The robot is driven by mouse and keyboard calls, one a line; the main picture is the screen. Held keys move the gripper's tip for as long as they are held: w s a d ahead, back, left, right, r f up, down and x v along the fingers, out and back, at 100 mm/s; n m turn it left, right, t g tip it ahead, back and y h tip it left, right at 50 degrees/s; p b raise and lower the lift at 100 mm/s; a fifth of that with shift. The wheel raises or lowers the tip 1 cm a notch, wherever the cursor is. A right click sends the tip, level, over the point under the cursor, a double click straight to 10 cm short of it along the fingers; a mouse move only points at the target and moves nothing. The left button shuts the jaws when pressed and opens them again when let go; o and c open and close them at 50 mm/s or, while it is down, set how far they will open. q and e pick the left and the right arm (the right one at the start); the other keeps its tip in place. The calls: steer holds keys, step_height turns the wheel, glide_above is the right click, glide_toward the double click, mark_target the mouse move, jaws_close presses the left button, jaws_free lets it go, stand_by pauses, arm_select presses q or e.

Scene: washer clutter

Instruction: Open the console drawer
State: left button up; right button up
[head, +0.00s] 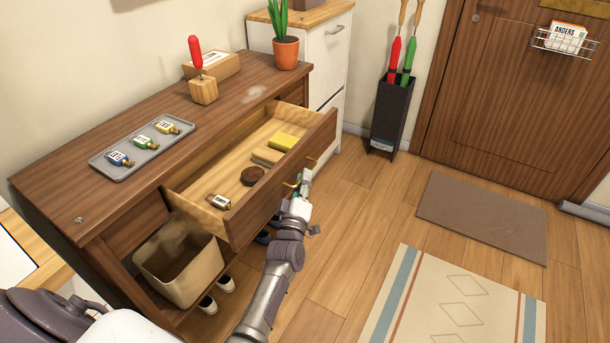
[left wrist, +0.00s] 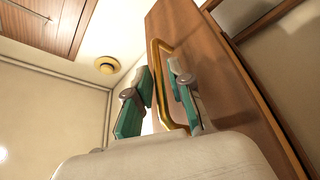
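The console (head: 130,125) is a dark brown wooden table along the left wall. Its drawer (head: 262,205) stands pulled well out, with its inside showing. The gripper hides part of the handle in the head view. My right gripper is out of view.
A bin (head: 190,275) stands below. Floor is free right of the drawer.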

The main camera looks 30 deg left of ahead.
arm_select(q)
steer(key=v, duration=1)
